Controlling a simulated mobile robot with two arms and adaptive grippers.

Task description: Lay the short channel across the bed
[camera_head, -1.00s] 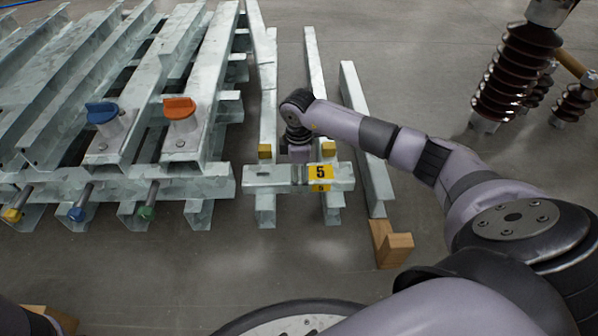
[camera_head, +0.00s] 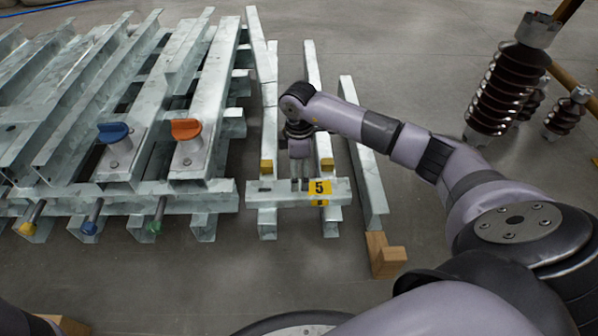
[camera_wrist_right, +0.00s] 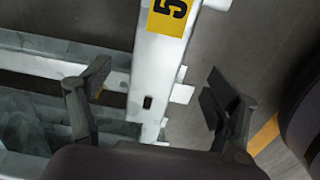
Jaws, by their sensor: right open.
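The short channel (camera_head: 275,192) is a pale galvanized piece with a yellow label marked 5. It lies crosswise over the front ends of two long rails (camera_head: 270,110) of the bed, just in front of two small yellow blocks (camera_head: 266,166). My right gripper (camera_head: 300,184) is over the channel, left of the label, pointing down. In the right wrist view the open fingers (camera_wrist_right: 155,88) stand apart on either side of the channel (camera_wrist_right: 152,65), with gaps at both sides. Whether the channel lies fully flat is hard to tell. My left gripper is out of view.
A stack of galvanized beams (camera_head: 65,90) with blue (camera_head: 114,132) and orange (camera_head: 186,130) knobs stands at left. Another rail (camera_head: 368,170) ends at a wooden block (camera_head: 384,254) at right. Brown insulators (camera_head: 508,85) stand at far right.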

